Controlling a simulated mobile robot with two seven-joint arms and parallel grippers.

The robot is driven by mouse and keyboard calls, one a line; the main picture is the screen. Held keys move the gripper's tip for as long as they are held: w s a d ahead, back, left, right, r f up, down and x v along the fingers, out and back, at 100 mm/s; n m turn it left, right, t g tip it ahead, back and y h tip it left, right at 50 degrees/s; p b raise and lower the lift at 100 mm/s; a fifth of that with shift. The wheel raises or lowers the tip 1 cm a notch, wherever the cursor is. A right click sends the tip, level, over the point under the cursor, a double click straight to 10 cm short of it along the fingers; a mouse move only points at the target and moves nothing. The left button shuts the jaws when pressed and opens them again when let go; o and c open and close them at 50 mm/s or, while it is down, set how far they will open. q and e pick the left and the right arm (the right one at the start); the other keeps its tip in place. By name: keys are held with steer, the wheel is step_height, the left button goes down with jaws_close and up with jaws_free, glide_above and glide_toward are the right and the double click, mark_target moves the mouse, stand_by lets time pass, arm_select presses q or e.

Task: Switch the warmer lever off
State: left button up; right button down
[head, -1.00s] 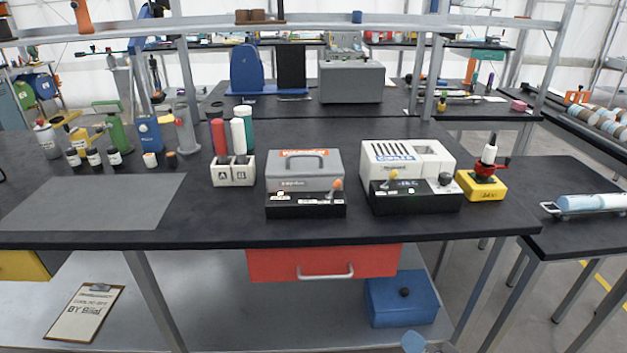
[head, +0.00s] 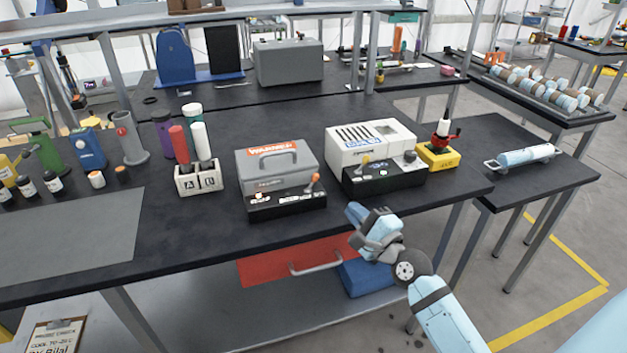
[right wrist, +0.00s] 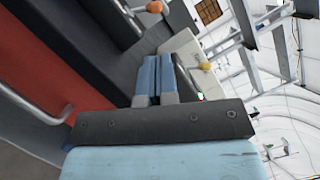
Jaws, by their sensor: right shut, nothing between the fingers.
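The warmer (head: 276,168) is a grey box with a handle and an orange-lettered label in the head view. A black control box (head: 287,204) stands in front of it. Its lever (head: 315,178) has an orange knob and stands up at the right end of that box. The orange knob also shows at the top of the right wrist view (right wrist: 155,7). My right gripper (head: 353,211) is shut and empty, in front of the bench edge, below and right of the lever, apart from it. Its closed fingers show in the right wrist view (right wrist: 157,68). My left gripper is not in view.
A white unit (head: 366,141) with a blue label stands to the right; its black box (head: 384,178) has a yellow-knobbed lever (head: 366,161). A yellow block with a red device (head: 438,155) is beyond. A lettered holder (head: 199,179) stands left. A red drawer (head: 270,268) is below the bench.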

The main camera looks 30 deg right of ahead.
mark_target(312, 182)
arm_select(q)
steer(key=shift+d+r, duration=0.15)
arm_select(e)
steer(key=shift+s+d, duration=0.1)
steer(key=w, duration=0.3)
steer(key=w+r, duration=0.1)
steer(key=w, duration=0.6)
steer(key=shift+a+r, duration=0.15)
steer(key=shift+a, duration=0.15)
arm_select(q)
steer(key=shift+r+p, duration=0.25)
steer(key=shift+p, duration=0.05)
arm_select(e)
steer(key=shift+r, duration=0.1)
steer(key=shift+r, duration=0.1)
arm_select(q)
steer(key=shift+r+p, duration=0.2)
steer(key=shift+p, duration=0.25)
arm_select(e)
steer(key=shift+a+n, duration=0.1)
steer(key=shift+n, duration=0.3)
arm_select(q)
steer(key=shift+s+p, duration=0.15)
steer(key=shift+p, duration=0.4)
arm_select(e)
steer(key=shift+r+n, duration=0.1)
steer(key=shift+n, duration=0.2)
